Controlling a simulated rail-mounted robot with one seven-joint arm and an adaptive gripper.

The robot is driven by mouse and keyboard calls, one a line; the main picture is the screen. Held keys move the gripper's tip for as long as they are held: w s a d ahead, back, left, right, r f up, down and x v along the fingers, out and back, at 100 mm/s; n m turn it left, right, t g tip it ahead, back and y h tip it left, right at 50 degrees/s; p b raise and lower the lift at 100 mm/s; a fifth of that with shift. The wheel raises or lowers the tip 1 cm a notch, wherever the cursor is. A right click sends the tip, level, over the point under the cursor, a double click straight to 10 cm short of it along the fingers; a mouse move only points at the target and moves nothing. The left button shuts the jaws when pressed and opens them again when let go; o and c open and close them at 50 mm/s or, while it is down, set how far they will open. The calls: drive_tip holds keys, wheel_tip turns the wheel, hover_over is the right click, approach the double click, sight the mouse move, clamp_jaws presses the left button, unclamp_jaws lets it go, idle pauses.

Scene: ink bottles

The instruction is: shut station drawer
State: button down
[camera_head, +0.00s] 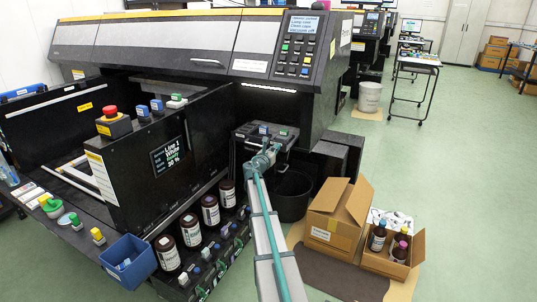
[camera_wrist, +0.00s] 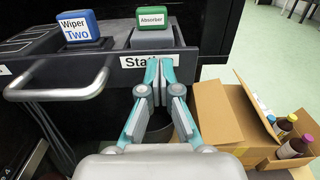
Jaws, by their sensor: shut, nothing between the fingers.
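The station drawer (camera_wrist: 185,60) is a dark grey drawer standing out from the black machine. Its white label is partly hidden behind my fingers, with "Stat" readable. A grey bar handle (camera_wrist: 62,93) sits at its left in the wrist view. A blue "Wiper Two" block (camera_wrist: 78,25) and a green "Absorber" block (camera_wrist: 153,33) stand in it. In the head view the drawer (camera_head: 243,134) is below the control panel. My gripper (camera_wrist: 158,66) is shut and empty, its fingertips at the drawer's front face; I cannot tell whether they touch. It also shows in the head view (camera_head: 267,150).
A black bin (camera_head: 292,196) stands below the drawer. An open cardboard box (camera_head: 333,222) and a carton of bottles (camera_head: 390,258) are on the floor to the right. Several brown bottles (camera_head: 210,211) line the machine's lower shelf at left.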

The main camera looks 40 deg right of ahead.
drive_tip(key=p+x, duration=0.1)
drive_tip(key=x, duration=1.5)
drive_tip(key=shift+p, duration=0.3)
drive_tip(key=shift+w+d+r, duration=0.15)
drive_tip(key=shift+d, duration=0.05)
drive_tip(key=shift+r, duration=0.1)
